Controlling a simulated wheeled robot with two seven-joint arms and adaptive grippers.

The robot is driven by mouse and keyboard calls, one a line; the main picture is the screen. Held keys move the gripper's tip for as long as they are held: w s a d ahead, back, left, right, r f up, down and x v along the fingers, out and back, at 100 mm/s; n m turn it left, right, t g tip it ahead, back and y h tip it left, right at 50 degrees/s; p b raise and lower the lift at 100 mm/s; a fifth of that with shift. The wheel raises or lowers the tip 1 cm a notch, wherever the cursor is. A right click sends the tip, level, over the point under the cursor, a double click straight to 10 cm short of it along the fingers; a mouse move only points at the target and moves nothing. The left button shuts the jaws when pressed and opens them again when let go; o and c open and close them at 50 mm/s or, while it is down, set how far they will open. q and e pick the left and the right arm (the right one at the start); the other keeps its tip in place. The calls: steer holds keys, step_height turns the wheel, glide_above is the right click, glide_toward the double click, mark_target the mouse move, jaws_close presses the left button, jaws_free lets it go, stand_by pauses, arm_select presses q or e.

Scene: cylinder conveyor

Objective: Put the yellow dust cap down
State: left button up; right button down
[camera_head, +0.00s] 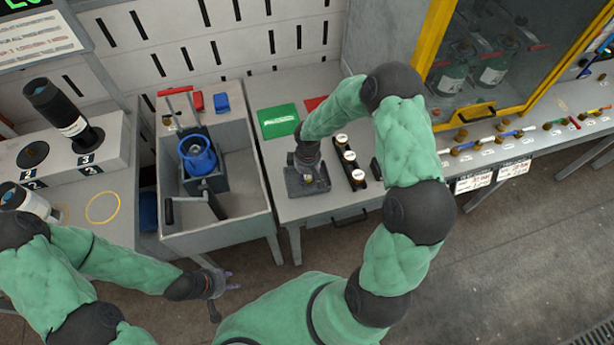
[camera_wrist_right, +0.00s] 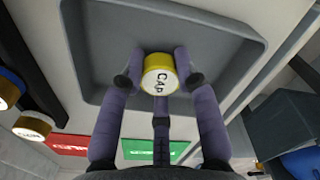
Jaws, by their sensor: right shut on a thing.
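The yellow dust cap (camera_wrist_right: 158,74), with a white face marked "CAP", is between the purple fingers of my right gripper (camera_wrist_right: 159,80) in the right wrist view. My right gripper is shut on it, over the inside of a shallow grey tray (camera_wrist_right: 225,42). I cannot tell whether the cap touches the tray floor.
A black rack with several round white-faced caps (camera_head: 349,156) stands right of the tray. A green mat (camera_head: 278,121) and a red mat (camera_head: 316,103) lie behind. A glazed yellow-framed cabinet (camera_head: 437,60) is at right.

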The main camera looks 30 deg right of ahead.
steer(key=shift+f, duration=0.2)
steer(key=c, duration=0.9)
jaws_free()
steer(key=shift+r, duration=0.1)
steer(key=shift+r, duration=0.1)
steer(key=shift+r, duration=0.35)
step_height(320, 180, up, 11)
steer(key=p, duration=0.3)
steer(key=shift+r, duration=0.2)
